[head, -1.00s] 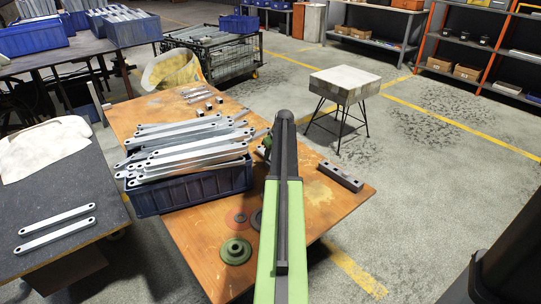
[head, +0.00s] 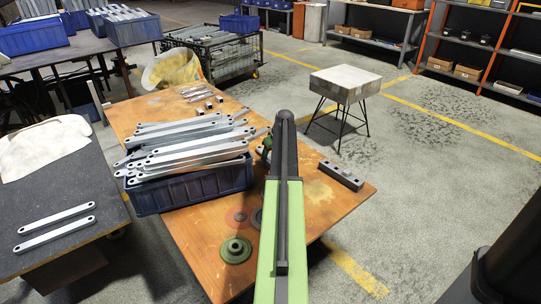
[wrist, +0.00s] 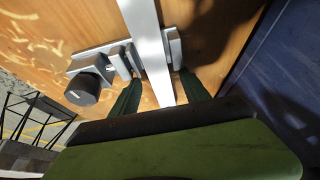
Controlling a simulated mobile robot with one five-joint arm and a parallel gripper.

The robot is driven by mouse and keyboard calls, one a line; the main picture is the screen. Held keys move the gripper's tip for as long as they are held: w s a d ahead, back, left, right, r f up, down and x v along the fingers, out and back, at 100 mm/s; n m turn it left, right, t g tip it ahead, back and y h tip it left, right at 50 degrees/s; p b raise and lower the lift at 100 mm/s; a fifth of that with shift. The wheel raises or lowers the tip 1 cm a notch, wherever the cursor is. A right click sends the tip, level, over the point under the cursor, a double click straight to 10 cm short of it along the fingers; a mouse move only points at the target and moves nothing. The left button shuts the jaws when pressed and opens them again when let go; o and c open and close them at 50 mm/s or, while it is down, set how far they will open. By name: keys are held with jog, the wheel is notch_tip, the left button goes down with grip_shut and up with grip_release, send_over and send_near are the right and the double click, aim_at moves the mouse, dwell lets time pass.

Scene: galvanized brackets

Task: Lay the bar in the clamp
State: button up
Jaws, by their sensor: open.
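In the wrist view a flat pale metal bar (wrist: 151,45) runs from the top edge down between the two green fingers of my gripper (wrist: 158,92). The fingers stand apart, one on each side of the bar, with gaps visible. The clamp (wrist: 104,58), grey metal with a black knob (wrist: 83,89), sits on the wooden table. Its jaws show on both sides of the bar, so the bar lies between them; whether it rests fully on the clamp's bottom I cannot tell. In the head view my arm hides most of the clamp and the gripper.
A blue crate (head: 193,190) heaped with similar bars stands left of my arm; its wall shows close by in the wrist view (wrist: 275,85). A steel block with holes (head: 340,175) lies at the right table edge. A green round part (head: 236,250) lies at the front.

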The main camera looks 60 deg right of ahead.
jog(key=shift+r, duration=0.1)
jog(key=p+v, duration=0.7)
jog(key=v, duration=0.1)
jog(key=shift+w, duration=0.1)
jog(key=shift+d+p, duration=0.1)
jog(key=shift+p, duration=0.2)
